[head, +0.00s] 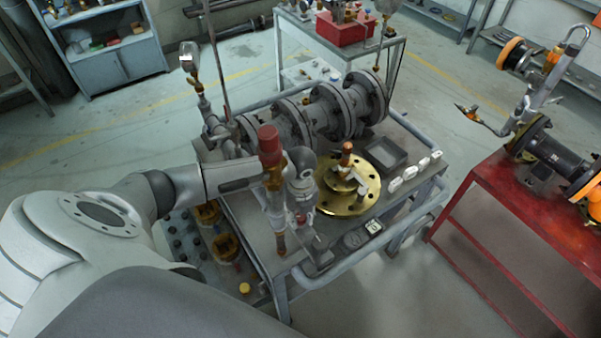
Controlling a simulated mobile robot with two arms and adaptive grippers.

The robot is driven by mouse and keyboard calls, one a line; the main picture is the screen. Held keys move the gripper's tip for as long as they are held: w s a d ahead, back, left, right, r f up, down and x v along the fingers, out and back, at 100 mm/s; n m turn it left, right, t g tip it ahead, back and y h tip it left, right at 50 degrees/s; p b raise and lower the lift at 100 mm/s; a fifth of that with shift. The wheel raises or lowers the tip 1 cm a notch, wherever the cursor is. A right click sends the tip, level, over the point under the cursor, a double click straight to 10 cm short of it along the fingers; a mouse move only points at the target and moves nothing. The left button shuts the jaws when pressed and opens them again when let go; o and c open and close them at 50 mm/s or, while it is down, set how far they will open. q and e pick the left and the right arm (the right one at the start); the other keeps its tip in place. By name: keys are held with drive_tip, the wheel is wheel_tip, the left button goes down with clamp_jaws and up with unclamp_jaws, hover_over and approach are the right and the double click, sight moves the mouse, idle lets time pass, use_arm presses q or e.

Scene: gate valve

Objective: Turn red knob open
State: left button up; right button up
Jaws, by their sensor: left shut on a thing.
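The red knob (268,142) is a red cylinder standing upright on top of a brass and grey valve fitting (276,212) at the near side of the grey bench. My left arm comes in from the left. My left gripper (258,182) is at this fitting, its dark finger reaching in just below the red top. It is shut on the knob piece, though the exact contact is partly hidden. My right gripper is not in view.
A brass flange (352,193) and large grey flanged pipes (322,112) stand close to the knob on the bench (418,165). A red table (480,225) with a black and orange valve stands right. Open floor lies between.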

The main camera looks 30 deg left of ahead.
use_arm(q)
drive_tip(key=n, duration=0.4)
drive_tip(key=shift+n+p, duration=0.3)
drive_tip(key=shift+n, duration=0.1)
idle(0.5)
drive_tip(key=o, duration=1)
wheel_tip(320, 180, up, 12)
